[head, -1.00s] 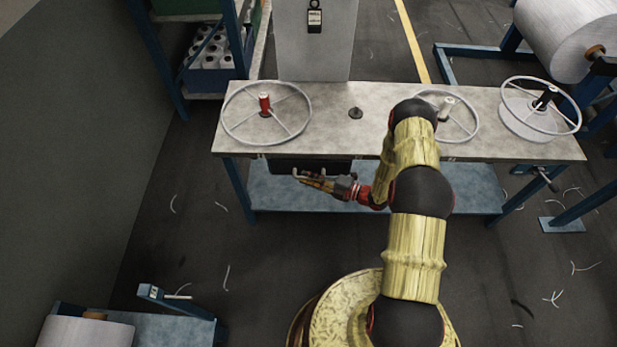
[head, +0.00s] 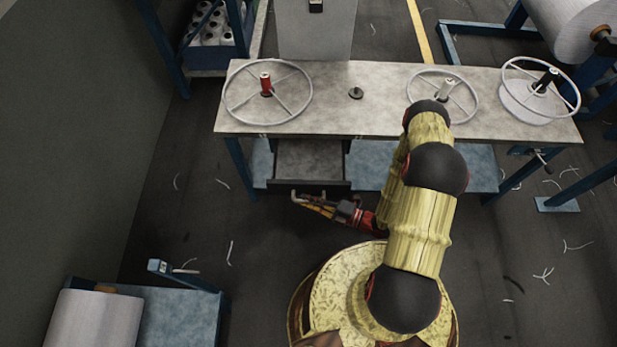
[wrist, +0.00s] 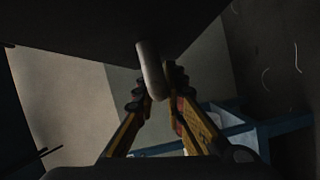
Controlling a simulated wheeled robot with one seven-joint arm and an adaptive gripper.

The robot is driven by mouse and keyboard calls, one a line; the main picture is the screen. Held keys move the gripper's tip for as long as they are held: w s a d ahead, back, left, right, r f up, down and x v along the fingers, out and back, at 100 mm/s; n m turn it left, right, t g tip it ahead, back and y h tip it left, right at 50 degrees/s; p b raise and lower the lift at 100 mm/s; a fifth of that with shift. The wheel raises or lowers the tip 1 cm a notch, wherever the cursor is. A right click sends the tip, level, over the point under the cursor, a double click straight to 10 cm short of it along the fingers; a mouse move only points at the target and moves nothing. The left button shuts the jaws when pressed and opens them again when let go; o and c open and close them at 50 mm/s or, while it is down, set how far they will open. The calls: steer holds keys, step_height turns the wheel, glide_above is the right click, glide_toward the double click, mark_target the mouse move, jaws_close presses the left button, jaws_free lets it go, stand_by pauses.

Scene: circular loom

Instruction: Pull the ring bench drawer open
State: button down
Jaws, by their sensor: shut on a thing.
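The ring bench (head: 380,110) has a pale worktop on blue legs. Its drawer (head: 309,163) hangs below the left part of the top and is pulled out, so its bare grey inside shows in the head view. My gripper (head: 298,198) is at the drawer's front, shut on the handle. In the wrist view the pale handle bar (wrist: 151,70) stands between the fingertips of my gripper (wrist: 154,90), in front of the dark drawer front (wrist: 90,35). The drawer looks empty where I can see into it.
On the bench top stand several ring wheels, one with a red spool (head: 266,85) and one with a black spool (head: 545,82). A blue stand with a white roll (head: 95,320) is at the lower left. Open floor with thread scraps lies left of my base.

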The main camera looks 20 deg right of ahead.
steer(key=s+a, duration=0.2)
steer(key=s, duration=0.5)
steer(key=shift+a, duration=0.15)
steer(key=c, duration=1.9)
jaws_free()
steer(key=shift+o, duration=0.3)
steer(key=f+v, duration=0.1)
steer(key=v, duration=1.1)
steer(key=shift+r, duration=0.45)
